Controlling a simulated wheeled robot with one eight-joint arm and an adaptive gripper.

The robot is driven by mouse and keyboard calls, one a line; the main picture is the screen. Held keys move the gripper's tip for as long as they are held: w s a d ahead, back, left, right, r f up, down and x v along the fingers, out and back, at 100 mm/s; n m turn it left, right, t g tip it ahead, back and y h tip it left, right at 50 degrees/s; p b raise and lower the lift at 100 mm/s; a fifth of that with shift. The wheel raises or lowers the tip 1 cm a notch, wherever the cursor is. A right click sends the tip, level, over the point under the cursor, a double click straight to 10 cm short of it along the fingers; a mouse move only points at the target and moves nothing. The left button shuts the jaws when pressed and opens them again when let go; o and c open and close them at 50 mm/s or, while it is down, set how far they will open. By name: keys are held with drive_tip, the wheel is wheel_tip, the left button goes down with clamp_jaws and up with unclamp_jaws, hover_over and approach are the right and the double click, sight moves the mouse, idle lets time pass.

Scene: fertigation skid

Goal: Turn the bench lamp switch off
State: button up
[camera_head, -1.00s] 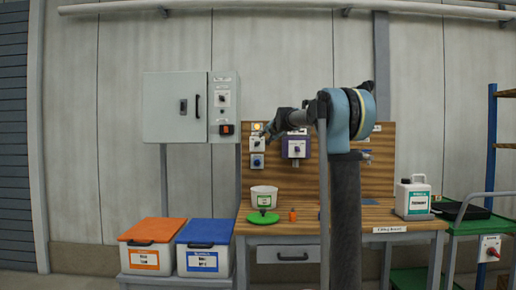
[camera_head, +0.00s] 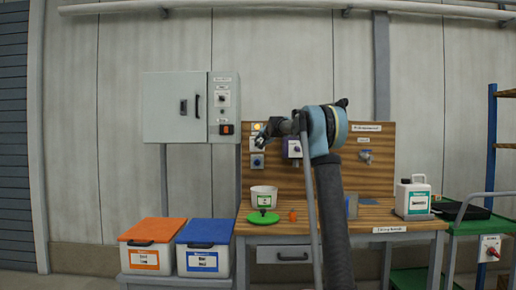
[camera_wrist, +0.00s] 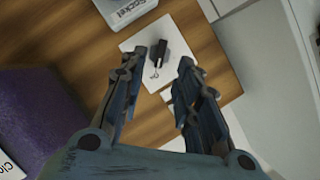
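The lamp switch is a small black lever (camera_wrist: 160,54) on a white plate (camera_wrist: 181,37) in the wrist view. My gripper (camera_wrist: 173,57) is open and empty, its two fingers apart, with the lever between and just beyond the fingertips. I cannot tell whether anything touches. In the head view my gripper (camera_head: 264,135) is at the left part of the wooden backboard, partly covering the switch plate (camera_head: 255,147). A yellow lamp (camera_head: 257,127) above it looks lit.
A blue-grey socket box (camera_head: 257,161) sits below the switch plate. A grey cabinet (camera_head: 175,107) is at the left. A white pot (camera_head: 263,196) stands on the bench (camera_head: 355,218).

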sight(257, 144)
drive_tip(key=shift+x, duration=3.4)
drive_tip(key=c, duration=0.6)
